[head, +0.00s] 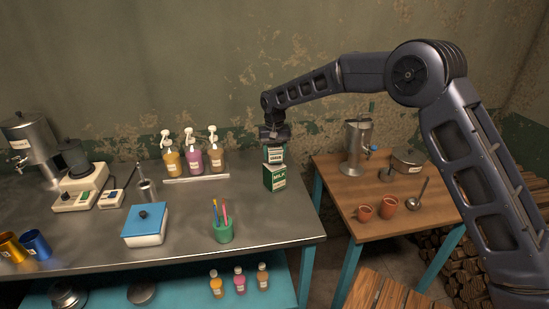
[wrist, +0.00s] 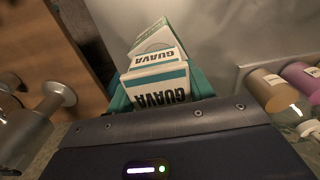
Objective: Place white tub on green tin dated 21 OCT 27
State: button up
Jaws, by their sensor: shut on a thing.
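My gripper (head: 275,138) points down at the back right of the metal table, shut on a small white tub with a teal band and GUAVA lettering (head: 275,156). The tub also shows between the fingers in the wrist view (wrist: 160,88). No date is readable on the tin.
Pump bottles (head: 191,155) stand at the back, left of the tin. A green pen cup (head: 223,230) and a blue-lidded box (head: 146,225) stand nearer the front. A wooden table (head: 395,205) with an urn (head: 357,146) and cups is at the right.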

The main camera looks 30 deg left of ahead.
aim_at(275, 147)
jog(key=shift+f, duration=1.1)
jog(key=shift+f, duration=0.1)
jog(key=o, duration=1)
notch_tip(275, 147, up, 12)
jog(key=shift+r, duration=0.1)
jog(key=shift+d, duration=0.1)
